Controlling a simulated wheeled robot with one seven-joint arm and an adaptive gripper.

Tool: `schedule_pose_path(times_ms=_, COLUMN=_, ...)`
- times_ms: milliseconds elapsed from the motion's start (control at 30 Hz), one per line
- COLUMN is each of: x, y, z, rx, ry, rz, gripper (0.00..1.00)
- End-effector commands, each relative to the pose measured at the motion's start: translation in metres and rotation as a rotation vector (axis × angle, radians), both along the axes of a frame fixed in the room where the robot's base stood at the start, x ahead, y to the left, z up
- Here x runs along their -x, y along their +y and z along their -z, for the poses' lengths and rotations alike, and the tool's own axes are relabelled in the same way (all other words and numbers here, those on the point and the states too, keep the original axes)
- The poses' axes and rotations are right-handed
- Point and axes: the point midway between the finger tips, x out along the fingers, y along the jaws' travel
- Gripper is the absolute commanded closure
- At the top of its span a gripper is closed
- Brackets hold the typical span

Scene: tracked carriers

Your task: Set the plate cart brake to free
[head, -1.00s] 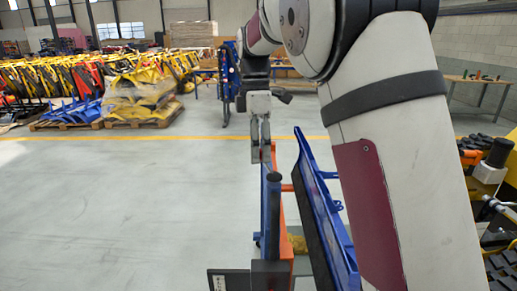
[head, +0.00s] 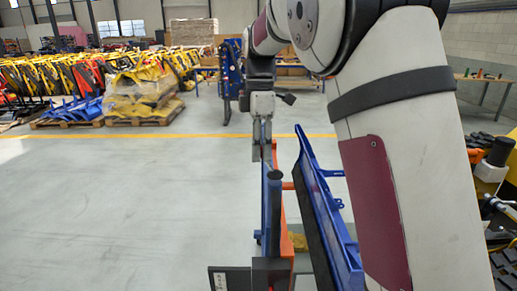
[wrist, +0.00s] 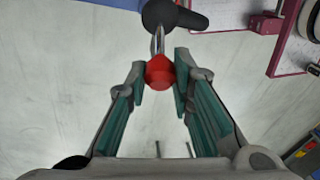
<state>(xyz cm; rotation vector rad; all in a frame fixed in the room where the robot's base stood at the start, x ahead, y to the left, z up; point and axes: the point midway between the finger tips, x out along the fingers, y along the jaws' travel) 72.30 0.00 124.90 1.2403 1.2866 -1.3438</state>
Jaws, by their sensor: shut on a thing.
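The plate cart (head: 285,225) stands below my gripper in the head view, with an orange frame and blue uprights. A round red knob (wrist: 160,70) on a thin metal rod shows in the wrist view, with a dark rounded end (wrist: 174,14) beyond it. My gripper (wrist: 160,78) has its two fingertips on either side of the red knob and is shut on it. In the head view my gripper (head: 262,150) points down beside the top of the cart. The knob is hidden there, and the brake's setting cannot be read.
A blue panel (head: 322,205) leans to the right of the gripper. A dark plate (head: 230,279) sits low in front. Wrapped yellow goods on pallets (head: 145,95) stand far back left. The floor to the left is clear. A bench (head: 488,82) stands at the right wall.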

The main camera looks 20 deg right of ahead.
Motion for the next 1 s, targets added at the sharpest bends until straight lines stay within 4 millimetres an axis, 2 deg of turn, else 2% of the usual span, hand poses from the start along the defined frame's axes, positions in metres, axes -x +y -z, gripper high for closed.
schedule_pose_path(times_ms=267, x=0.004, y=-0.015, z=-0.006, rx=-0.152, ry=-0.052, rz=0.008, gripper=1.0)
schedule_pose_path(times_ms=567, x=0.011, y=-0.039, z=-0.009, rx=-0.416, ry=-0.138, rz=0.009, gripper=1.0)
schedule_pose_path(times_ms=1000, x=0.021, y=-0.069, z=-0.004, rx=-0.775, ry=-0.256, rz=0.005, gripper=1.0)
